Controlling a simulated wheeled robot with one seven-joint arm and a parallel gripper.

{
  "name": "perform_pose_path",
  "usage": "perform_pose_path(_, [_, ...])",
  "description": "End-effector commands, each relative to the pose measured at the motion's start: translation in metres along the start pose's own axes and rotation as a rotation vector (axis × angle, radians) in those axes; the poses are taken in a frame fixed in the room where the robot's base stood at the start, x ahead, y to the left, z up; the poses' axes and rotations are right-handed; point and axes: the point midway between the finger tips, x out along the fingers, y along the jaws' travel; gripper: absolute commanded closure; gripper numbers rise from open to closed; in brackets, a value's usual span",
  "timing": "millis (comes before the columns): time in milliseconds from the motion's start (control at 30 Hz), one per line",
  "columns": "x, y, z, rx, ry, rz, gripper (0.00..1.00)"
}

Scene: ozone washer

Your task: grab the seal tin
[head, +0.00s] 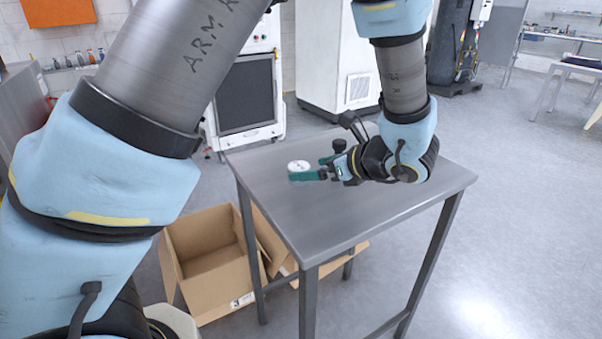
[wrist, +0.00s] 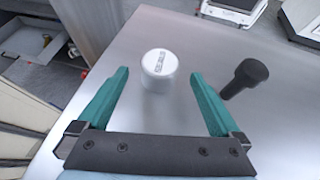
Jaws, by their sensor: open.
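The seal tin (wrist: 159,68) is a small white round tin with dark lettering on its lid. It stands upright on the grey metal table (wrist: 190,35). In the head view the tin (head: 299,166) shows at the tips of my gripper, near the table's left side. My gripper (wrist: 158,80) is open, with its two green fingers apart. In the wrist view the tin lies between the lines of the fingers, at and slightly beyond their tips, with a gap on both sides. In the head view my gripper (head: 312,169) reaches left, low over the table.
A black knobbed object (wrist: 246,77) stands just right of the right finger; it also shows in the head view (head: 339,146). An open cardboard box (head: 207,262) is on the floor left of the table. The table's right and front parts are clear.

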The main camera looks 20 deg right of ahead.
Motion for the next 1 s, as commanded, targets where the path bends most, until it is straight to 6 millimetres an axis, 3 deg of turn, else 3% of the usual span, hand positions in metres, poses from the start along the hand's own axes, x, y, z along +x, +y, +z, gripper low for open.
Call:
perform_pose_path(400, [0.05,0.0,0.001,0.0,0.0,0.004,0.0])
perform_pose_path(667, [0.053,-0.001,0.0,-0.001,0.0,0.002,0.0])
perform_pose_path(1000, [0.052,-0.001,0.001,-0.002,0.0,0.002,0.37])
